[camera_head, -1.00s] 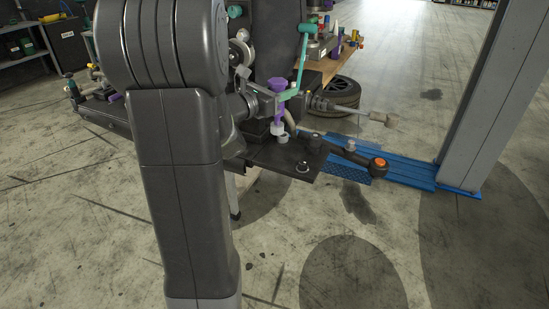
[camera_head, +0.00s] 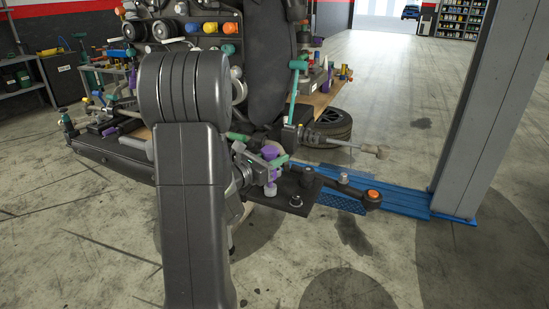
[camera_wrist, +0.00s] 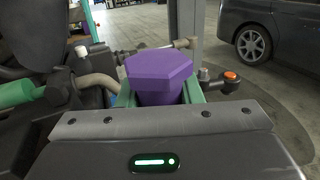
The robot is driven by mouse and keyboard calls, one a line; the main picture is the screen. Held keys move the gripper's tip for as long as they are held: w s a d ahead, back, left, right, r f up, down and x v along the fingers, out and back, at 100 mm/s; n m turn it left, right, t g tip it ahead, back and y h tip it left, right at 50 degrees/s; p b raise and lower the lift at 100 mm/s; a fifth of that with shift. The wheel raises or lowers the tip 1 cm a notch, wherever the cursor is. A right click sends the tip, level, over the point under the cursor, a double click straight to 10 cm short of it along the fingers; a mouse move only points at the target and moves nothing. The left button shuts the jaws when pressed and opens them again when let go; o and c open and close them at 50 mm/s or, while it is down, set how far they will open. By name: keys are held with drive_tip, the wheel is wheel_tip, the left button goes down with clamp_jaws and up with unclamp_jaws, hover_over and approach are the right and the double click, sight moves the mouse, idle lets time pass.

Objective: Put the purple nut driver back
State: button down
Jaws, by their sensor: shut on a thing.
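The purple nut driver (camera_head: 270,153) is upright in my gripper (camera_head: 272,163), just above or at the black plate (camera_head: 296,202) on the right side of the engine stand. In the wrist view its purple six-sided handle top (camera_wrist: 158,66) sits between the green fingertips of my gripper (camera_wrist: 160,97), which are shut on it. A second purple part shows lower (camera_head: 270,188), at the driver's lower end. I cannot tell whether that end touches the plate or sits in anything.
A teal hammer (camera_head: 296,80) stands upright close behind my gripper. A rod with a pale end (camera_head: 365,147) juts right, and an orange-capped arm (camera_head: 373,195) lies over the blue lift base (camera_head: 405,200). A tyre (camera_head: 330,127) lies behind. Open floor is at front right.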

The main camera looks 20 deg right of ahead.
drive_tip(key=shift+f, duration=0.2)
drive_tip(key=c, duration=1)
unclamp_jaws()
drive_tip(key=shift+r+p, duration=0.2)
drive_tip(key=shift+p, duration=0.2)
drive_tip(key=b+v, duration=0.3)
drive_tip(key=v, duration=1)
drive_tip(key=shift+s+a, duration=0.15)
drive_tip(key=shift+a, duration=0.2)
drive_tip(key=shift+d, duration=0.15)
drive_tip(key=p+x, duration=0.1)
drive_tip(key=x, duration=1.2)
drive_tip(key=shift+d+f+p, duration=0.2)
drive_tip(key=shift+p, duration=0.1)
drive_tip(key=shift+a+r+p, duration=0.15)
drive_tip(key=shift+p, duration=0.35)
